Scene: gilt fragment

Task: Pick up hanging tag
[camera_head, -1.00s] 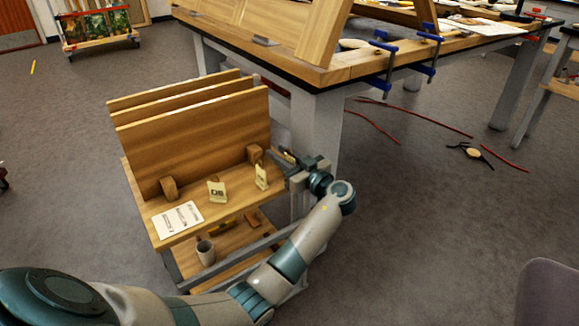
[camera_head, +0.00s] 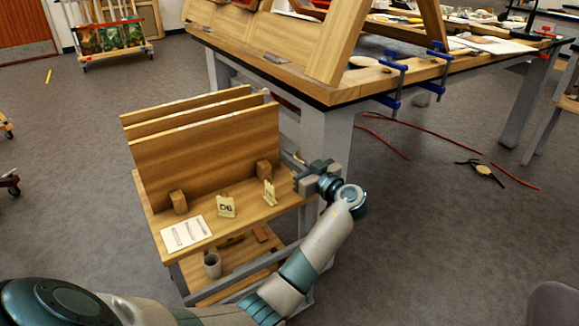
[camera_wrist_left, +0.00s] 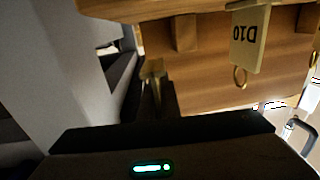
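A pale tag marked D10 (camera_wrist_left: 249,40) with a brass ring shows upside down in the left wrist view. In the head view, a tag (camera_head: 269,192) stands near the right end of the cart top and a tag marked D6 (camera_head: 226,207) stands left of it. My left gripper (camera_head: 300,178) is beside the cart's right end, close to the right tag. In the left wrist view, a small brass-coloured piece (camera_wrist_left: 152,68) shows at the dark fingertips (camera_wrist_left: 153,90). I cannot tell whether they grip it. My right gripper is out of view.
The wooden cart (camera_head: 185,258) holds upright boards (camera_head: 205,150), small wooden blocks and a printed card (camera_head: 186,233). A cup (camera_head: 212,265) is on its lower shelf. A large workbench (camera_head: 335,92) stands close behind and right of my left gripper. Red cables (camera_head: 425,129) lie on the floor.

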